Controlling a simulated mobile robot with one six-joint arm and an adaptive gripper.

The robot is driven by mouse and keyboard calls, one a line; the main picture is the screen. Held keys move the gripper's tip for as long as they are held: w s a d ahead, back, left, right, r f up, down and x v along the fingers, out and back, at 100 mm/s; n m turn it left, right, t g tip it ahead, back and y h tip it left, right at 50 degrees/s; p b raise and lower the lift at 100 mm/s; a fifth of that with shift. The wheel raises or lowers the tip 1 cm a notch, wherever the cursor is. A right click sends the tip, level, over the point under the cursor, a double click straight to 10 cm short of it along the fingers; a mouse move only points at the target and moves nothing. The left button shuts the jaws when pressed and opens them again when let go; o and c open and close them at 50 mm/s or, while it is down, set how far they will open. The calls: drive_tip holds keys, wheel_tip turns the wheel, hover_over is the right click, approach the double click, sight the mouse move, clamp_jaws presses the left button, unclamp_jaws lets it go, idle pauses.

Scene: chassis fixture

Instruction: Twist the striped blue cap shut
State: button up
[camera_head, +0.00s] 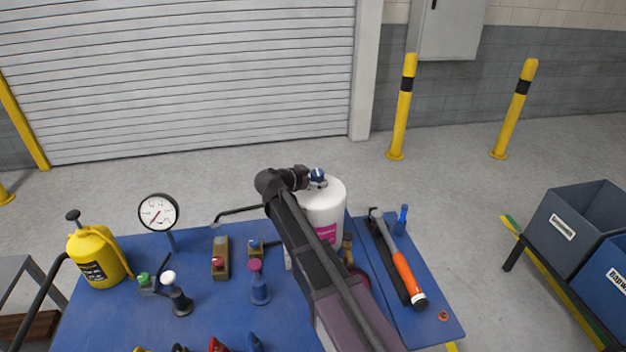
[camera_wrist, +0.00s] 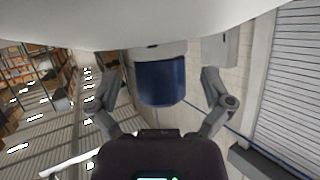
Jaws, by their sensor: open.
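The striped blue cap (camera_head: 317,174) sits on top of a white container (camera_head: 325,207) at the back of the blue table. In the wrist view the cap (camera_wrist: 161,82) is plain dark blue, in the middle, and its stripes do not show there. My gripper (camera_head: 311,181) is at the cap, level with it, coming from the left. In the wrist view its two fingers (camera_wrist: 158,88) stand open on either side of the cap, with a visible gap on each side. The container's white surface (camera_wrist: 150,22) fills the top of that view. My arm hides part of the container.
A dial gauge (camera_head: 158,212) and a yellow can (camera_head: 97,257) stand left. Several small knobs and valves stand in front. Dark bins (camera_head: 580,225) are at the far right.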

drive_tip(key=shift+c, duration=0.2)
clamp_jaws()
idle(0.3)
drive_tip(key=shift+w, duration=0.1)
drive_tip(key=m+g+h, duration=0.2)
drive_tip(key=shift+w+a+m+g, duration=0.1)
drive_tip(key=shift+a+m+g, duration=0.05)
drive_tip(key=shift+m+g, duration=0.25)
drive_tip(key=shift+m+g+h, duration=0.4)
drive_tip(key=shift+m+g, duration=0.1)
drive_tip(key=shift+m, duration=0.1)
drive_tip(key=shift+g, duration=0.3)
